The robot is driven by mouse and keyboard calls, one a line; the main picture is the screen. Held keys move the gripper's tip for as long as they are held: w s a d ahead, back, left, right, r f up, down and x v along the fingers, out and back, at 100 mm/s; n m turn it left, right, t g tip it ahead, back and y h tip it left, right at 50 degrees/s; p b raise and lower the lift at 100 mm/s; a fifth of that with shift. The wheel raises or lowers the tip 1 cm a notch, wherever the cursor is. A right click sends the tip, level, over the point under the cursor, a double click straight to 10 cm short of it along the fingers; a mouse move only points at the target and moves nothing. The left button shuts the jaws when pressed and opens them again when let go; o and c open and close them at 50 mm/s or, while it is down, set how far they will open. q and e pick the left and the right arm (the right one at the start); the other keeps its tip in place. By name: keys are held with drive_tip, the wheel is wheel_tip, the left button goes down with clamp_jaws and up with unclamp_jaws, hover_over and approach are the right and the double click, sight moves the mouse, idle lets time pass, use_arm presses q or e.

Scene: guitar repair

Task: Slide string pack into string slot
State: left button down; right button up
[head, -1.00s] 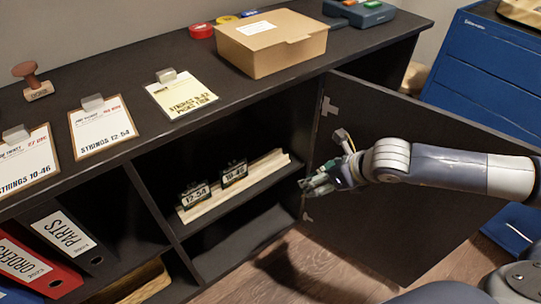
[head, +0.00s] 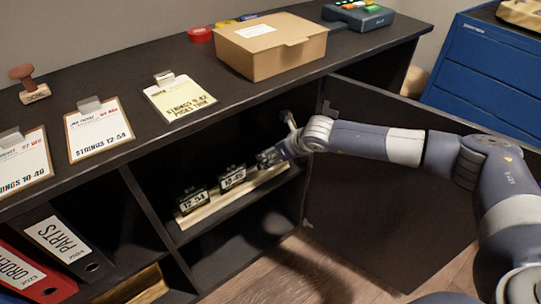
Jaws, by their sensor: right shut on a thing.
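A pale wooden slotted rack (head: 213,209) lies on the upper shelf inside the open cabinet. Two dark string packs stand upright in it: one labelled 12-54 (head: 193,200) at the left and one that seems to read 10-46 (head: 232,178) in the middle. My right gripper (head: 269,157) is inside the cabinet, over the rack's right end, just right of the middle pack. It is shut on a small dark thing, probably a string pack, mostly hidden by the fingers and shadow. I cannot tell whether it touches the rack. My left gripper is not in view.
The open cabinet door (head: 385,205) stands close to the right, under my right arm. A cardboard box (head: 270,47) and several clipboards, one yellowish (head: 180,98), sit on the cabinet top. Binders (head: 65,243) fill the left compartment. The lower shelf (head: 240,250) looks empty.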

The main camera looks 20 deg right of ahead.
drive_tip(key=shift+w+a+f+g, duration=0.25)
drive_tip(key=shift+w+f+g, duration=0.05)
drive_tip(key=shift+w+f, duration=0.4)
drive_tip(key=shift+w+g, duration=0.15)
drive_tip(key=shift+g, duration=0.15)
drive_tip(key=shift+w+a+g+h, duration=0.15)
drive_tip(key=shift+w+g+h, duration=0.05)
drive_tip(key=shift+g+h, duration=0.2)
drive_tip(key=shift+w+a+g+b, duration=0.2)
drive_tip(key=shift+w+g+b, duration=0.15)
drive_tip(key=shift+g, duration=0.35)
drive_tip(key=shift+f, duration=0.6)
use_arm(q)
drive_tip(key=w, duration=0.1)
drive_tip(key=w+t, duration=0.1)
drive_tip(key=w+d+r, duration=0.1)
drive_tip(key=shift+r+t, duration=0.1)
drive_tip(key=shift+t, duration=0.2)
use_arm(e)
drive_tip(key=shift+d, duration=0.1)
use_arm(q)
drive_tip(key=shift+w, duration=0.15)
use_arm(e)
drive_tip(key=shift+f, duration=0.1)
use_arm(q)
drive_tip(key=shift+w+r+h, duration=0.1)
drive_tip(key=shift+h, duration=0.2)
use_arm(e)
drive_tip(key=o, duration=1)
